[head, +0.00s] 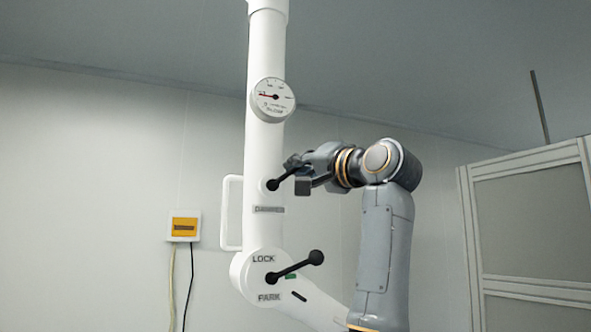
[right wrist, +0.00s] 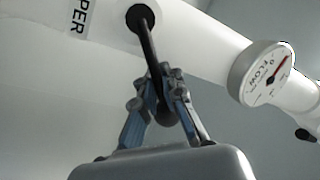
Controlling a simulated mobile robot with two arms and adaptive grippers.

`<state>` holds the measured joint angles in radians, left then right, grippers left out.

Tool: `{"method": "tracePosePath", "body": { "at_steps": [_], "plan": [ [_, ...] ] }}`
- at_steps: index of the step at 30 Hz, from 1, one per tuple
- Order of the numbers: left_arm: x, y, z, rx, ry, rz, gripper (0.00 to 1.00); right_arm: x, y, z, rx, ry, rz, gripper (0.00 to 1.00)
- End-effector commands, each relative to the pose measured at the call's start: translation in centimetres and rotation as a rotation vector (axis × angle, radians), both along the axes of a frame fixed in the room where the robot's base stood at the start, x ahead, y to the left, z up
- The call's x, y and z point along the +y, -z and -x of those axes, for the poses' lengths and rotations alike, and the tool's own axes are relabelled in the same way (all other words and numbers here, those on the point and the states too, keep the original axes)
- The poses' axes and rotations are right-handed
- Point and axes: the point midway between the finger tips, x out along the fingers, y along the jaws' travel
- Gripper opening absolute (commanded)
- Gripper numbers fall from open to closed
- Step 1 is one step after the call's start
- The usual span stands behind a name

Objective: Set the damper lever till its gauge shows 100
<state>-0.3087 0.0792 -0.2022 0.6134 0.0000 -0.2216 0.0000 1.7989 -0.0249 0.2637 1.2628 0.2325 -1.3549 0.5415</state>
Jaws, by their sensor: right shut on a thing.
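The damper lever (head: 282,180) is a black lever on the white vertical column, above a "DAMPER" label, and tilts up to the right. My right gripper (head: 303,170) is shut on its outer end. In the right wrist view, the damper lever (right wrist: 149,45) runs from its round pivot down between the fingers of my right gripper (right wrist: 165,105). The round white gauge (head: 273,100) sits higher on the column, with a red needle pointing left; its numbers are too small to read. The gauge (right wrist: 268,72) also shows in the right wrist view, marked "FLOW". My left gripper is not in view.
Below is a second black lever (head: 296,267) with a ball end, between "LOCK" and "PARK" labels. A white handle (head: 229,213) stands left of the column. A yellow and white box (head: 184,227) with cables is on the wall. A framed panel (head: 530,220) stands at right.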

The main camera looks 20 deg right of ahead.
Motion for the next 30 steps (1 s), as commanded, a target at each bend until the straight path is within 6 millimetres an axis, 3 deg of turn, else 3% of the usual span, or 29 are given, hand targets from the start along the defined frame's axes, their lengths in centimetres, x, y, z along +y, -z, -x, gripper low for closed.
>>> {"method": "tracePosePath", "body": {
  "at_steps": [1,4,5,17,20,30],
  "plan": [
    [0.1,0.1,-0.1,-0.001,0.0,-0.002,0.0,0.2,0.4,-0.1,0.01,-0.002,0.006,0.11],
    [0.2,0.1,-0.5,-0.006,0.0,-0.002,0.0,0.1,0.4,-0.1,0.008,-0.002,0.006,0.31],
    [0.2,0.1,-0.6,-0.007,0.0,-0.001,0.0,0.1,0.4,-0.1,0.008,-0.002,0.005,0.33],
    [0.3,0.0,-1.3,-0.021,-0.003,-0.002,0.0,-0.2,0.3,0.6,0.002,0.0,0.002,0.33],
    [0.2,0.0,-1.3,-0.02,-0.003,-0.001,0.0,-0.5,0.5,1.7,0.002,0.001,0.001,0.33],
    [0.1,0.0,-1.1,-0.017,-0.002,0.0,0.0,-2.4,1.8,8.5,0.001,0.002,0.002,0.33]
  ]
}}
